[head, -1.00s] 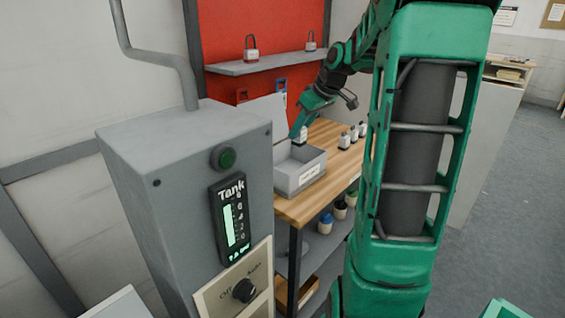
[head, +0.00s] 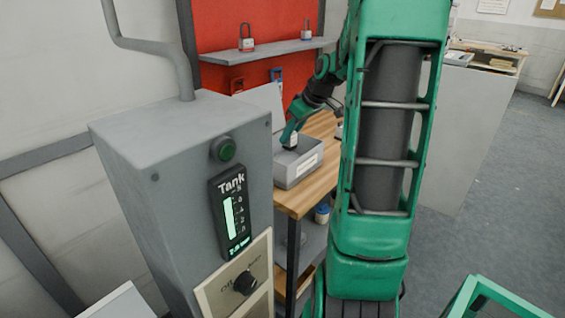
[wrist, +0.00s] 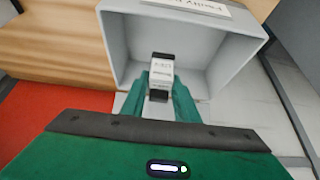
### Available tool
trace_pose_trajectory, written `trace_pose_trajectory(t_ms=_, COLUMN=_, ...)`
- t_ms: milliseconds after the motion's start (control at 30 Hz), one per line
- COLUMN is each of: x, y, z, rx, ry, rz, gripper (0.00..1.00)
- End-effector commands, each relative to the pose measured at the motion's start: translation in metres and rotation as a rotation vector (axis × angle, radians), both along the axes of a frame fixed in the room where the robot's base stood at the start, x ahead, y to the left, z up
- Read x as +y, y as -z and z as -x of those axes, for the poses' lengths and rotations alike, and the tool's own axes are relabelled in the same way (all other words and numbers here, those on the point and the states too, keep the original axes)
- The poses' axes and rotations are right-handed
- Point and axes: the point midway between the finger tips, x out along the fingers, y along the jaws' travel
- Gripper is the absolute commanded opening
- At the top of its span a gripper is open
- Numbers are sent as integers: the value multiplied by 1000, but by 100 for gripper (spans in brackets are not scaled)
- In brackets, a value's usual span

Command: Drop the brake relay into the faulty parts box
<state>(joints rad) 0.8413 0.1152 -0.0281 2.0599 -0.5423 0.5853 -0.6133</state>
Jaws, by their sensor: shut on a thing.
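The brake relay (wrist: 161,70) is a small block with a white printed label and black ends. My gripper (wrist: 160,88) is shut on it. In the wrist view the relay is over the open inside of the grey faulty parts box (wrist: 118,52), near its close wall. In the head view my gripper (head: 290,137) points down over the box (head: 285,175), with the relay (head: 291,143) at its tip around rim height. I cannot tell whether the relay touches the box. The box looks empty where it shows.
The box stands on a wooden bench (head: 318,188). A grey tank cabinet (head: 160,140) stands close on the left. A shelf (head: 262,54) with padlocks (head: 247,40) hangs on the red panel behind. My arm hides much of the bench.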

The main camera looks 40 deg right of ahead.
Motion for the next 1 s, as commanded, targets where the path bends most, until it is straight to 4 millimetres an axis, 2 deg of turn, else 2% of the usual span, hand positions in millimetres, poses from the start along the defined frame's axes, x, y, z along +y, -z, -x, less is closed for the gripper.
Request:
trace_pose_trajectory(t_ms=267, x=0, y=1, z=0, rx=0, ry=0, rz=0, gripper=5)
trace_pose_trajectory(t_ms=300, x=0, y=1, z=0, rx=0, ry=-1, rz=0, gripper=35)
trace_pose_trajectory(t_ms=367, x=0, y=1, z=0, rx=0, ry=-1, rz=0, gripper=49)
trace_pose_trajectory(t_ms=733, x=0, y=-2, z=1, rx=-1, ry=0, rz=1, gripper=50)
trace_pose_trajectory(t_ms=867, x=-1, y=-15, z=8, rx=-2, ry=-1, rz=2, gripper=50)
trace_pose_trajectory(t_ms=1000, x=-3, y=-38, z=21, rx=-2, ry=1, rz=3, gripper=50)
